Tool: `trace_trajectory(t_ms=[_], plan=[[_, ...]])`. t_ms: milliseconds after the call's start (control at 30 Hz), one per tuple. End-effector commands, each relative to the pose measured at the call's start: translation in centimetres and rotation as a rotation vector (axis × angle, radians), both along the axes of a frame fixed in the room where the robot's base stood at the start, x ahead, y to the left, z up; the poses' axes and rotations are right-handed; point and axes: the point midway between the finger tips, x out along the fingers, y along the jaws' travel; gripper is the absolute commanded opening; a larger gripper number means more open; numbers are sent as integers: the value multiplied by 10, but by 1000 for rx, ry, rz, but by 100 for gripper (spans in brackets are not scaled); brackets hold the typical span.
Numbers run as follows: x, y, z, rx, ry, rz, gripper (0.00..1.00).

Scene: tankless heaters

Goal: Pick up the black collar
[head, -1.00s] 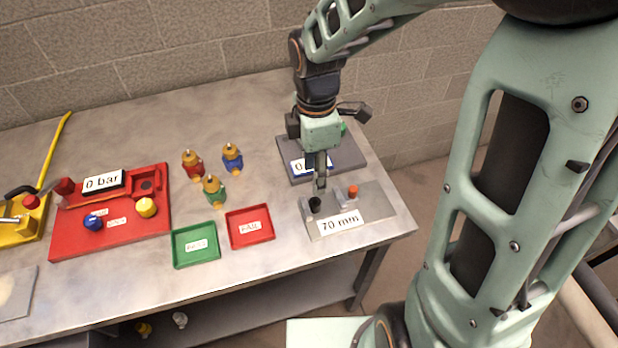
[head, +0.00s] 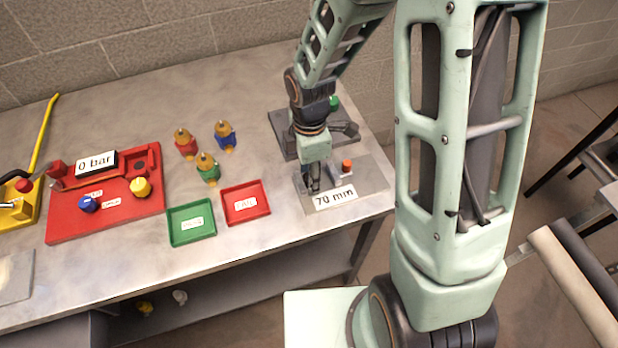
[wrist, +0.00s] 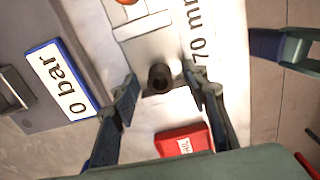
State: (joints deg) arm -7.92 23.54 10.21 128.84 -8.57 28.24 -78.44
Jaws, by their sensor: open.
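The black collar (wrist: 160,77) shows in the wrist view as a short dark ring, standing on the grey plate (wrist: 150,45) that bears the "70 mm" label. My gripper (wrist: 165,95) is open, with one finger on each side of the collar and small gaps between. In the head view my gripper (head: 312,188) is down at the left part of the grey plate (head: 372,176) and hides the collar.
An orange-topped piece (head: 346,166) stands on the same plate. A red tray (head: 262,212) and a green tray (head: 190,240) lie to the left. Behind is a grey unit (head: 281,124) with a "0 bar" label in the wrist view. Several brass-topped fittings (head: 207,170) stand left of my arm.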

Motion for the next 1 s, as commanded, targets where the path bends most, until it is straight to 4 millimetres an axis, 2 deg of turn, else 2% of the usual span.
trace_trajectory(t_ms=[167,533,833,1000], plan=[[0,0,0,0,0,0,40],[0,0,0,0,-1,-1,0],[0,0,2,0,-1,-1,0],[1,2,10,0,-2,0,0]])
